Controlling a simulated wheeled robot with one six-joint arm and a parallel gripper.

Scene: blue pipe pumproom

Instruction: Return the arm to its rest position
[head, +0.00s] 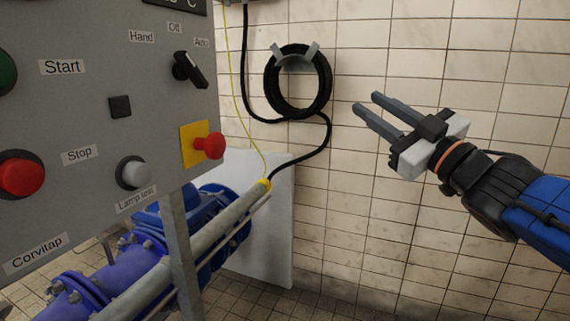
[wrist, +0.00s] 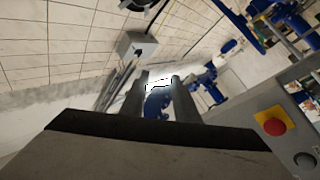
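My gripper (head: 367,102) is in the air at the right of the head view, in front of the tiled wall. My blue and black arm reaches in from the right edge. The two grey fingers are parallel with a gap between them, and nothing is held. In the wrist view the fingers (wrist: 159,88) also stand apart, with only distant background showing between them. The gripper is to the right of the grey control panel (head: 100,110) and apart from it.
The panel carries a red stop button (head: 20,175), a rotary selector (head: 188,70) and a red knob on yellow (head: 209,146). A black hose coil (head: 272,85) hangs on the wall. Blue pipework (head: 105,276) runs below the panel. The space around my gripper looks clear.

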